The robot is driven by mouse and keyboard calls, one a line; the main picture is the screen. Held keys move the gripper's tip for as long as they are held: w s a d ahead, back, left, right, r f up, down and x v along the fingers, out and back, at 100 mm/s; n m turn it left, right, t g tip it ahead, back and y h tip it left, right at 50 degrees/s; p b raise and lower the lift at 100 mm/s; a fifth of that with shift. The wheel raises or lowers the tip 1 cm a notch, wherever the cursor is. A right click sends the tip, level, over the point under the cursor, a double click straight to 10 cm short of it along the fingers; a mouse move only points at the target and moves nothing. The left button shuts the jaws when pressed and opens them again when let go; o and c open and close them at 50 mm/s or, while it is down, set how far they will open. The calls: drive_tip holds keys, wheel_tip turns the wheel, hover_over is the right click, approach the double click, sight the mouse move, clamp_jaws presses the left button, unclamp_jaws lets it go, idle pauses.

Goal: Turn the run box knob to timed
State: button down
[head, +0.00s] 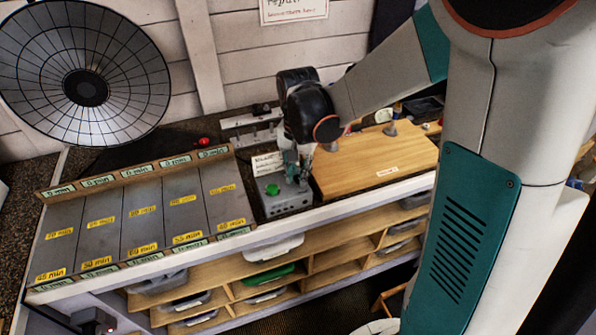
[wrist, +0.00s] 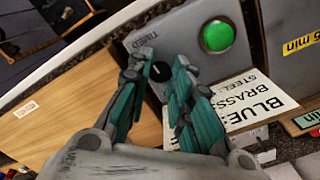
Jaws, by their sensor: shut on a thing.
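The run box (head: 288,205) is a grey box with a green button (head: 272,189), standing at the front of the bench between the slotted rack and the wooden board. In the wrist view the black knob (wrist: 160,71) sits on the box face, beside the word TIMED (wrist: 141,48) and the green button (wrist: 217,36). My gripper (wrist: 158,82) has its teal fingers on either side of the knob, shut on it. The knob shows a small pale mark, but its exact setting is hard to read. In the head view my gripper (head: 292,170) hides the knob.
A sloped rack (head: 140,215) with minute labels stands left of the box. A wooden board (head: 375,162) lies close on the right. A printed card (head: 266,163) is behind the box. Shelves with bins (head: 270,275) are below the bench edge.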

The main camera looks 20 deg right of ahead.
sight(298, 178)
drive_tip(key=shift+m, duration=0.5)
drive_tip(key=c, duration=1.4)
unclamp_jaws()
drive_tip(key=shift+c, duration=0.2)
wheel_tip(298, 178, up, 12)
drive_tip(key=shift+s, duration=0.1)
